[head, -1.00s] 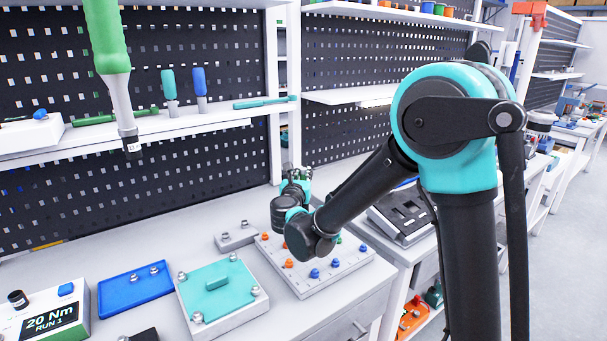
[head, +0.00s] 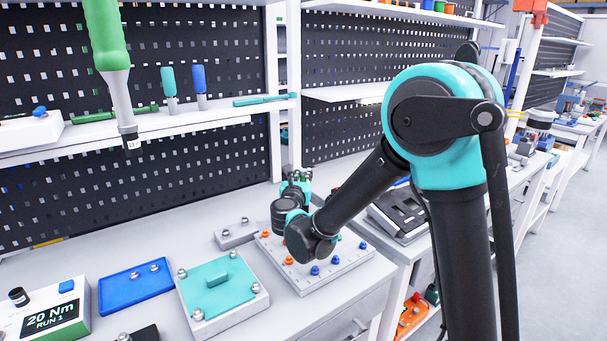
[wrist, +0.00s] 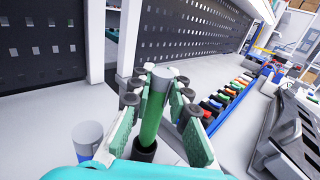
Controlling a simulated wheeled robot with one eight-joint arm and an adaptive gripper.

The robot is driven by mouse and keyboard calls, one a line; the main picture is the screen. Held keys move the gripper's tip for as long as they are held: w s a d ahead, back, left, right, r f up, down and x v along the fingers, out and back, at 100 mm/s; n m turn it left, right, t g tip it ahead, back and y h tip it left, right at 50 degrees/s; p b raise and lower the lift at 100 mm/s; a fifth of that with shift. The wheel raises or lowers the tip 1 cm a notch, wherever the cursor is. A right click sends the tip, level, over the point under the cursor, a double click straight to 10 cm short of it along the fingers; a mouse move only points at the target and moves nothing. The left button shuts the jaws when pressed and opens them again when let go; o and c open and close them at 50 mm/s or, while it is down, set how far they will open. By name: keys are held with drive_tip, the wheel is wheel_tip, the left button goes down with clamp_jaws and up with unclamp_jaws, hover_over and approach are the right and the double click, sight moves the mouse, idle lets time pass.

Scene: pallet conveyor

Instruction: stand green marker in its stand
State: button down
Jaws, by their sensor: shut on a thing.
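The green marker (wrist: 152,118) stands roughly upright between the fingers of my gripper (wrist: 158,100) in the wrist view. It has a grey upper end and a black ring or cup at its lower end; I cannot tell whether that is its stand. My gripper is shut on the marker, with teal pads on both sides. In the head view my gripper (head: 298,183) is over the back of the bench, beyond the grey plate, and the marker cannot be made out there.
A grey-topped blue cylinder (wrist: 88,138) stands left of my gripper. A blue rack of coloured parts (wrist: 222,105) lies to the right. The grey plate with coloured knobs (head: 335,272) and a teal-topped fixture (head: 235,293) sit nearer. A green hanging tool (head: 105,40) is at left.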

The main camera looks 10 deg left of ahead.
drive_tip(key=shift+f, duration=1.45)
idle(0.4)
drive_tip(key=c, duration=1.4)
unclamp_jaws()
drive_tip(key=shift+o, duration=0.2)
